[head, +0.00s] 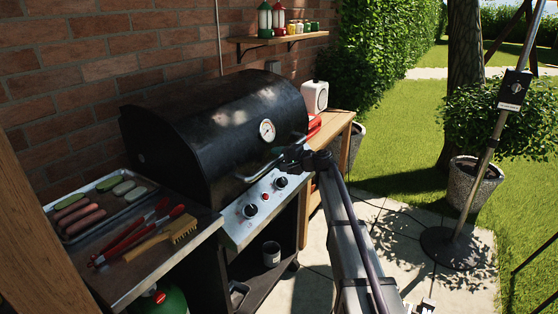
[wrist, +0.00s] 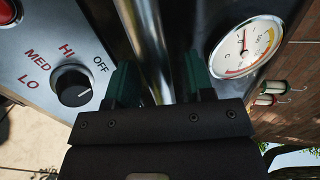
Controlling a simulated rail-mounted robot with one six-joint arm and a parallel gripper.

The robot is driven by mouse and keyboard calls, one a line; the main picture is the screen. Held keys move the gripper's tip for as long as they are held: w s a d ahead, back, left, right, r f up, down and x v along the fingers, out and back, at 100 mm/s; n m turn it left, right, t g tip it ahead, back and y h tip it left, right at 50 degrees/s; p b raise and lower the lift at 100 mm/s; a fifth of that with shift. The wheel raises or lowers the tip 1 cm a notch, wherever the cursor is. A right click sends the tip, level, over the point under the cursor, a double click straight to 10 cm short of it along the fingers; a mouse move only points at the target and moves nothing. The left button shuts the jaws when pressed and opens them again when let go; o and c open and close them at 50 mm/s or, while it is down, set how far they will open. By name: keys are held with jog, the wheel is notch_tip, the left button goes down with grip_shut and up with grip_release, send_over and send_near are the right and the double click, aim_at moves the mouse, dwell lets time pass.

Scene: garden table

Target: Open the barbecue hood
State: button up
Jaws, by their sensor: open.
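The black barbecue hood (head: 215,120) is down over the grill, with a round thermometer (head: 267,131) on its front. Its silver bar handle (head: 262,166) runs along the hood's lower front edge. My gripper (head: 297,155) is at the right end of the handle in the head view, its fingers mostly hidden there. In the wrist view my gripper (wrist: 160,80) is open, with one dark green finger on each side of the handle (wrist: 150,35). The handle passes between the fingers; I cannot tell whether either touches it. The thermometer (wrist: 246,46) shows right of the fingers.
The control panel (head: 240,222) with knobs sits just below the handle. A tray (head: 97,205) of sausages and sliced vegetables, red-handled tongs (head: 135,237) and a brush (head: 165,239) lie on the left shelf. A brick wall (head: 70,90) stands behind. Paving (head: 400,215) at right has free room.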

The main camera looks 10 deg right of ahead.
jog(key=shift+c, duration=0.3)
grip_shut()
